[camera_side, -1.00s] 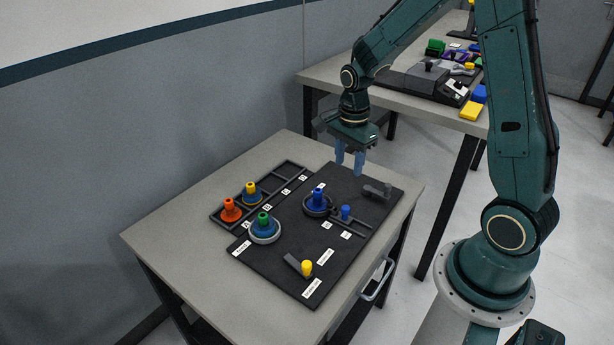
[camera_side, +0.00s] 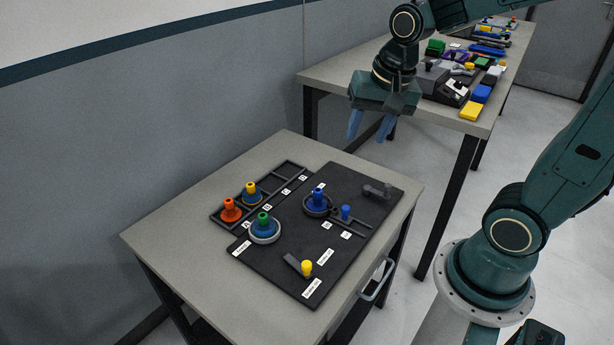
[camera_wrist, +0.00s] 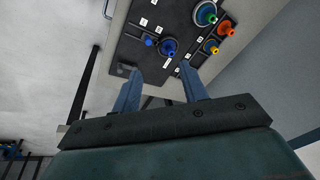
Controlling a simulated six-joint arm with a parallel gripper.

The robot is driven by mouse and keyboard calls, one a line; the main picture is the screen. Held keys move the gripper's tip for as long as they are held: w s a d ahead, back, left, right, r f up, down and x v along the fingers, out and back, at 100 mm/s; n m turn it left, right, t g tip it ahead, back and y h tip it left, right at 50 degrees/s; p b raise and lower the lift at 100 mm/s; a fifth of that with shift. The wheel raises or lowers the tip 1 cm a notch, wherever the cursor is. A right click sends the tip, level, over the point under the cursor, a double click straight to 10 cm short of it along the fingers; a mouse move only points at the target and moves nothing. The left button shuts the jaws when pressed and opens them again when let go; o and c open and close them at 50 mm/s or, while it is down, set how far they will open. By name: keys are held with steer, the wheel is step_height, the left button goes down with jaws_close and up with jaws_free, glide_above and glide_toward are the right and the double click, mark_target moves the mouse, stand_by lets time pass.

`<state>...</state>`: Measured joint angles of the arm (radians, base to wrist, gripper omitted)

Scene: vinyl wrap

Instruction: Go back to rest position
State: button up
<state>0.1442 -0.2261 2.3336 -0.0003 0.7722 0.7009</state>
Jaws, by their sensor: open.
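My gripper (camera_side: 370,126) is open and empty, raised well above the far right side of the near table. Its two blue fingers (camera_wrist: 160,92) also show apart in the wrist view, with nothing between them. Below it on the table lies a black board (camera_side: 340,255) carrying a blue-knobbed round piece (camera_side: 318,200), a small blue peg (camera_side: 346,212), a green-knobbed piece on a pale ring (camera_side: 264,228) and a yellow-knobbed lever (camera_side: 306,268). An orange piece (camera_side: 230,210) and a yellow-topped piece (camera_side: 251,194) stand in the dark rack (camera_side: 290,168) at the board's left.
A second table (camera_side: 325,77) behind holds a grey device (camera_side: 437,82), yellow blocks (camera_side: 471,111), blue blocks (camera_side: 481,94) and several other parts. A wall (camera_side: 150,150) runs along the left. The air around my gripper looks free.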

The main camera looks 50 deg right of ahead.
steer(key=s+a+r+n+t, duration=0.1)
steer(key=s+a+r+n, duration=0.1)
steer(key=s+n, duration=0.2)
steer(key=s+a+r+n+t, duration=0.1)
steer(key=s+a+r+n, duration=0.1)
steer(key=s+n, duration=0.3)
steer(key=shift+s+r+n+t, duration=0.3)
steer(key=shift+s+r, duration=0.15)
steer(key=shift+s, duration=0.1)
steer(key=shift+c, duration=0.2)
stand_by(0.4)
